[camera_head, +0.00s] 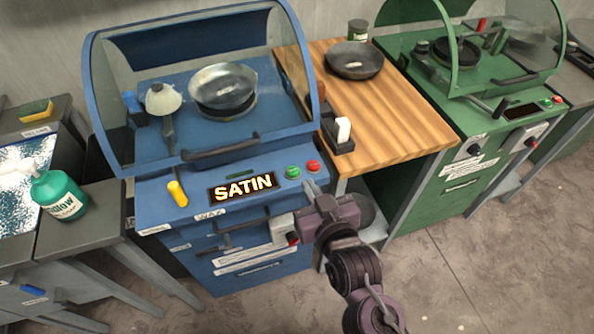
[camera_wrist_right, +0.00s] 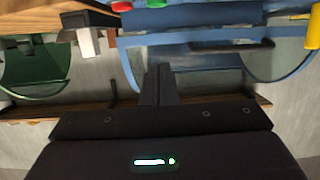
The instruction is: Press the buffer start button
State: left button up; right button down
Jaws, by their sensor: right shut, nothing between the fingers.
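The blue machine (camera_head: 150,215) has a lit display (camera_head: 243,188) reading "SATIN" on its front panel. To the right of the display are a green button (camera_head: 293,171) and a red button (camera_head: 313,166). My right gripper (camera_head: 311,187) is shut and empty, its fingertips just in front of and below the two buttons in the head view; I cannot tell whether they touch the panel. In the right wrist view the shut fingers (camera_wrist_right: 159,72) appear apart from the green button (camera_wrist_right: 156,3) and red button (camera_wrist_right: 122,6) at the top edge. My left gripper is not in view.
A clear hood (camera_head: 290,60) covers a metal bowl (camera_head: 223,90) on the blue machine. A yellow lever (camera_head: 178,193) stands left of the display. A wooden table (camera_head: 400,120) with a dark bowl (camera_head: 354,61) is to the right, then a green machine (camera_head: 450,200). A green bottle (camera_head: 60,195) is at left.

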jog(key=p, duration=0.2)
send_over(296, 181)
notch_tip(296, 181, down, 2)
jog(key=shift+f, duration=0.1)
notch_tip(296, 181, down, 3)
jog(key=shift+r, duration=0.2)
jog(key=shift+f, duration=0.75)
jog(key=shift+f, duration=0.15)
